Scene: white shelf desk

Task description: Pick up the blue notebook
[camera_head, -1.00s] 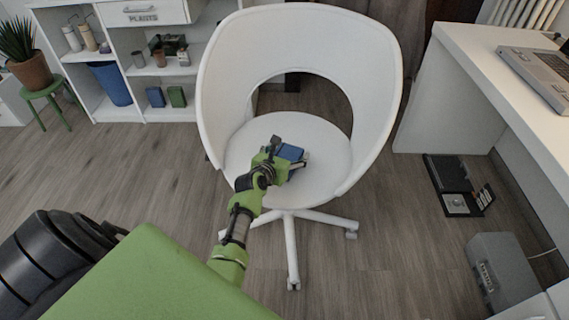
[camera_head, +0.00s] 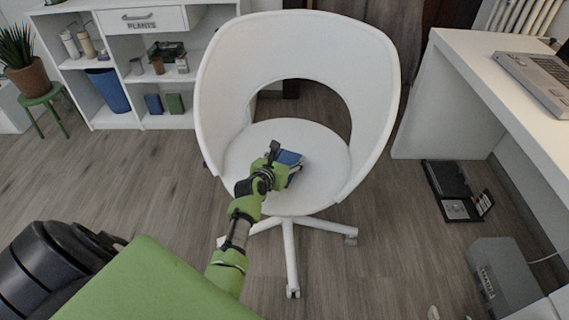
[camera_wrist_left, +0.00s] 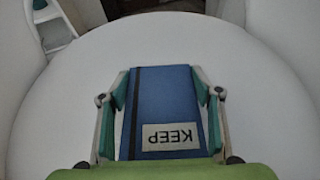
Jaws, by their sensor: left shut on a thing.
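The blue notebook (camera_head: 290,158) is at the seat of the white chair (camera_head: 318,148). In the left wrist view the notebook (camera_wrist_left: 163,100) shows a dark strap and a label reading KEEP, upside down. My left gripper (camera_head: 276,166) is shut on it, with one finger along each long side. In the left wrist view the gripper (camera_wrist_left: 162,88) has the notebook between its fingers, over the white seat. I cannot tell whether the notebook touches the seat. My right gripper is not in view.
The chair's curved back (camera_head: 300,45) surrounds the seat at the rear and sides. A white desk (camera_head: 480,85) with a laptop (camera_head: 540,75) stands at the right. A white shelf (camera_head: 112,65) with several items stands at the back left. A grey box (camera_head: 503,275) sits on the floor at right.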

